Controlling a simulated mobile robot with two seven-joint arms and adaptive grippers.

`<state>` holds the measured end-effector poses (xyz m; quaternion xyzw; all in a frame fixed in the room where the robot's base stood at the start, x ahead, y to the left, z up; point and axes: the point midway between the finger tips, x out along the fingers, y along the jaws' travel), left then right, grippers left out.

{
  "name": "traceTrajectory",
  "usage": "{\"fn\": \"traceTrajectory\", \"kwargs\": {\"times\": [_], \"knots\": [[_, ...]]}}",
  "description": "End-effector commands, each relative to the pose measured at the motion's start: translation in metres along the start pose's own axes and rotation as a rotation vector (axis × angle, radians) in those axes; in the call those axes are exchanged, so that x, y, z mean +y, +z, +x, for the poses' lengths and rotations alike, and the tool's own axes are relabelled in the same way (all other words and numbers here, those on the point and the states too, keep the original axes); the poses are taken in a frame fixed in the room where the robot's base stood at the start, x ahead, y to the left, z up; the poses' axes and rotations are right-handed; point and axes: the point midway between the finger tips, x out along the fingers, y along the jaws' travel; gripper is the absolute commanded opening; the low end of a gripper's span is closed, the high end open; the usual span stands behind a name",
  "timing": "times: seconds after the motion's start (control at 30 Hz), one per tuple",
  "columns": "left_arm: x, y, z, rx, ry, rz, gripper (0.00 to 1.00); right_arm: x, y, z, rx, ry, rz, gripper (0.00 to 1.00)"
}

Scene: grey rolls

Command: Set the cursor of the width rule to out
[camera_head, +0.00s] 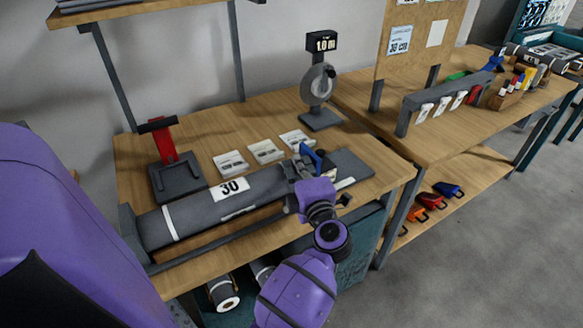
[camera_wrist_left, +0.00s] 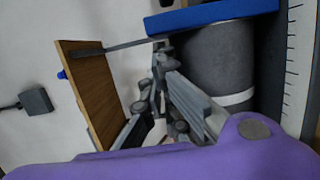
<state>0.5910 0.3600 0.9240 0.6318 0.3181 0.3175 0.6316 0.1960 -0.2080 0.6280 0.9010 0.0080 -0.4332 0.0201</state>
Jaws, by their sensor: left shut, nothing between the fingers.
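A grey roll marked 30 (camera_head: 190,216) lies in a grey cradle on the wooden bench; it also shows in the wrist view (camera_wrist_left: 215,65). A pale scale with tick marks, seemingly the width rule (camera_wrist_left: 296,60), runs along the right of the wrist view. A blue piece (camera_wrist_left: 212,14), perhaps the cursor, crosses the roll's far end there; it also shows in the head view (camera_head: 313,158). My left gripper (camera_head: 302,168) is shut and empty close by the blue piece; contact cannot be told. It shows in the wrist view (camera_wrist_left: 162,62) too. My right gripper is out of view.
Behind the roll stand a red-handled tool (camera_head: 164,145), several white cards (camera_head: 266,151) and a post with a 1.0 m display (camera_head: 322,42). A grey rack (camera_head: 452,92) is on the bench at right. Rolls (camera_head: 223,293) lie below the bench.

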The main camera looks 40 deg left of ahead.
Motion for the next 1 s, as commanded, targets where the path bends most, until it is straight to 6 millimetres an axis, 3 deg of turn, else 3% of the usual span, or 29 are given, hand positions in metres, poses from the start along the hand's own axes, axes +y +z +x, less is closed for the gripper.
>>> {"fn": "traceTrajectory", "kwargs": {"times": [0.37, 0.7, 0.83, 1.0], "knots": [[0.000, 0.005, 0.001, 0.000, 0.000, -0.001, 0.00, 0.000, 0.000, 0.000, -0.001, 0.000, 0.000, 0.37], [-0.002, 0.076, 0.019, 0.000, -0.001, -0.002, 0.00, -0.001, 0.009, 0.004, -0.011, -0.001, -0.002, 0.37], [-0.002, 0.092, 0.023, 0.001, -0.001, 0.000, 0.00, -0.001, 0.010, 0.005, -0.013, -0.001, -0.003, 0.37], [-0.001, 0.098, 0.025, 0.001, -0.001, 0.000, 0.00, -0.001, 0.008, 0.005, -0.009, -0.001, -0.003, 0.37]]}}
